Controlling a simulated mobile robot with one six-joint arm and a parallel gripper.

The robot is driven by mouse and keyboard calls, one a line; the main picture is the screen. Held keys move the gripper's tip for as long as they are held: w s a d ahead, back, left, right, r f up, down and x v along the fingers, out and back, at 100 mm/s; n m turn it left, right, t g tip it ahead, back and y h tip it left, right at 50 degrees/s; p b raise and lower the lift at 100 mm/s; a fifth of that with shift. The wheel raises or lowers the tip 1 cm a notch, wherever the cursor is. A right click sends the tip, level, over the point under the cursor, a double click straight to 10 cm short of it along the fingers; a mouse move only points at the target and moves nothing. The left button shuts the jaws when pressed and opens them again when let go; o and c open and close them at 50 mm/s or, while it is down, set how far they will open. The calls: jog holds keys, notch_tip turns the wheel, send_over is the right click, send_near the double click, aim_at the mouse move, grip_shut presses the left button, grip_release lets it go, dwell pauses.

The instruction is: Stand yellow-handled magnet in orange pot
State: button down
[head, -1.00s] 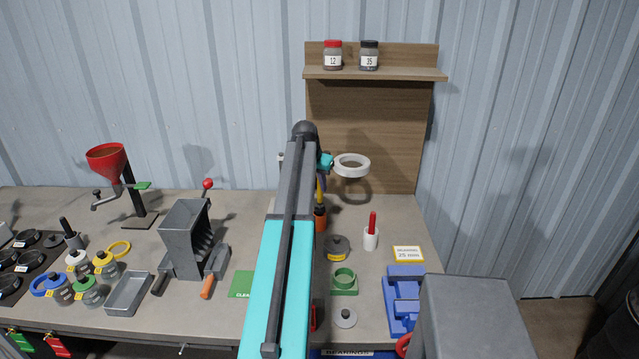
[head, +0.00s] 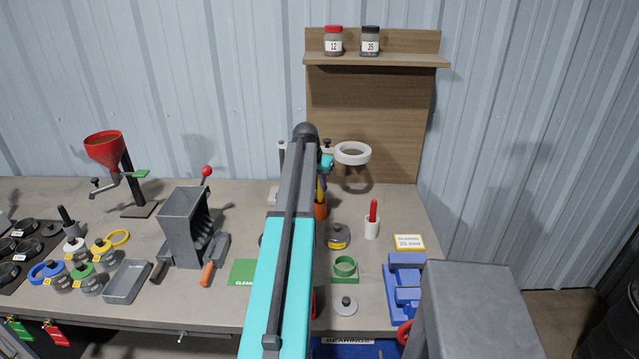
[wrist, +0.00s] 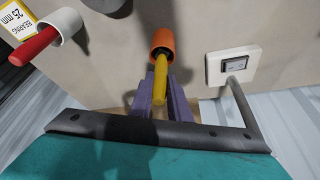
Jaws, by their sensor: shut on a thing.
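The yellow-handled magnet (wrist: 160,82) is between the two purple fingers of my gripper (wrist: 161,92) in the wrist view. My gripper is shut on its yellow handle. The magnet's far end points into the mouth of the orange pot (wrist: 163,39), which hides it. I cannot tell whether it touches the pot's bottom. In the head view, the orange pot (head: 321,211) stands on the bench right of my arm, with a bit of the yellow handle (head: 320,190) above it. My arm hides part of both.
A white pot with a red-handled tool (head: 372,228) stands to the right. A white ring (head: 352,153) sticks out behind.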

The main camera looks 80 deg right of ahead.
jog(key=shift+f, duration=0.2)
jog(key=c, duration=1.6)
grip_release()
jog(key=shift+b+v, duration=1.9)
jog(key=shift+v, duration=5)
jog(key=shift+d+r, duration=0.1)
jog(key=shift+r, duration=0.05)
